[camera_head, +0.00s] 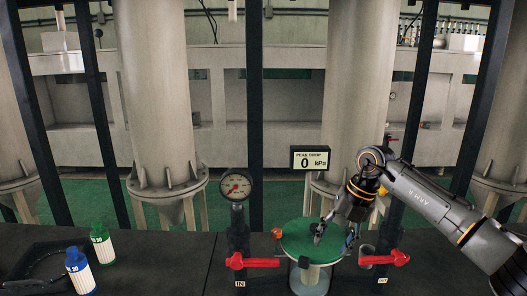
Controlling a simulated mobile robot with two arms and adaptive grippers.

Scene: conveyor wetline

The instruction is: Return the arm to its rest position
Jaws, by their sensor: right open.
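My right arm (435,203) comes in from the right, with its wrist bent down. Its gripper (334,239) is open, with its fingers over the right part of a round green-topped stand (295,236). I cannot tell whether the fingertips touch the green top. I see nothing held between them. My left arm and gripper are not in view.
A pressure gauge (236,186) and red valve handles (252,263) (385,258) flank the stand. A display (310,159) reads 0 kPa. Blue (79,272) and green (102,245) bottles stand at left beside a black item (38,262). The black counter (165,262) is clear between bottles and gauge.

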